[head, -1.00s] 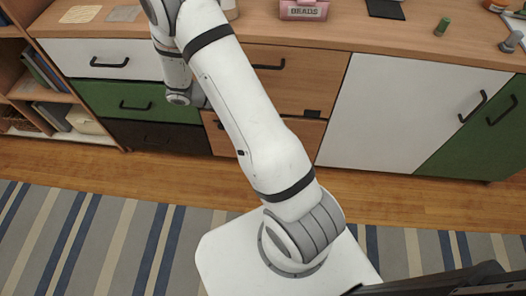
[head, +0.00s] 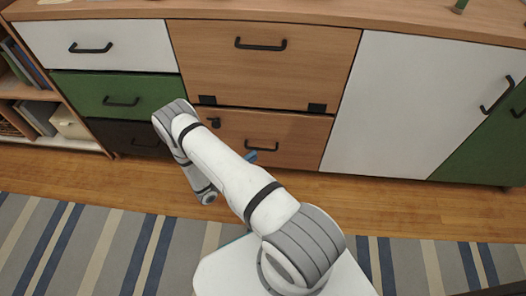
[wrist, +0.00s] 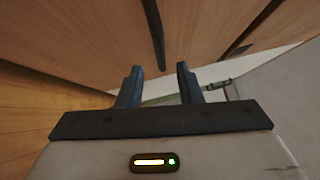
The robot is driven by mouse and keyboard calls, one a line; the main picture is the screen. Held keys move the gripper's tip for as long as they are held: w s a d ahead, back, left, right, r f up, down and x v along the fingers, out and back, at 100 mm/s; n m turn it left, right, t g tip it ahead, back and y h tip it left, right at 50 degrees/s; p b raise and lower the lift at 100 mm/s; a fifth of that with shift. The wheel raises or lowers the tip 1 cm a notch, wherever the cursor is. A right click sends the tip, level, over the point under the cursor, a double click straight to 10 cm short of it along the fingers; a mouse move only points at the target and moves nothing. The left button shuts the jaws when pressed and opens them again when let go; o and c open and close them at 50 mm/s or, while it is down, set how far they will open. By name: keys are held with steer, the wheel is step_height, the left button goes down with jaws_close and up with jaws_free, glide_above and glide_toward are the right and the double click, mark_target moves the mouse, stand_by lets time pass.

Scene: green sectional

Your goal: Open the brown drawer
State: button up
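The lower wood-brown drawer (head: 235,135) is in the middle of the cabinet in the head view, and looks shut. Its black bar handle (head: 262,146) is near its middle. In the wrist view a dark handle (wrist: 155,35) stands out from a wood front (wrist: 85,35), just beyond the fingertips. My gripper (wrist: 158,72) is open and empty, its two dark fingers apart, with the handle roughly in line with the gap between them. In the head view my arm mostly hides the gripper; a bluish piece of it (head: 250,157) shows just below the handle.
Above is a larger wood front (head: 265,75) with its own handle and dark hinges. A very dark drawer (head: 115,135), a green drawer (head: 145,92) and a white drawer (head: 130,38) are at left. A white door (head: 385,110) is at right. Wood floor and striped rug (head: 75,240) lie in front.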

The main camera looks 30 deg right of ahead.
mark_target(264, 149)
steer(key=b+x, duration=0.1)
steer(key=x, duration=0.5)
steer(key=shift+d+r, duration=0.1)
steer(key=shift+d, duration=0.05)
jaws_close()
stand_by(0.4)
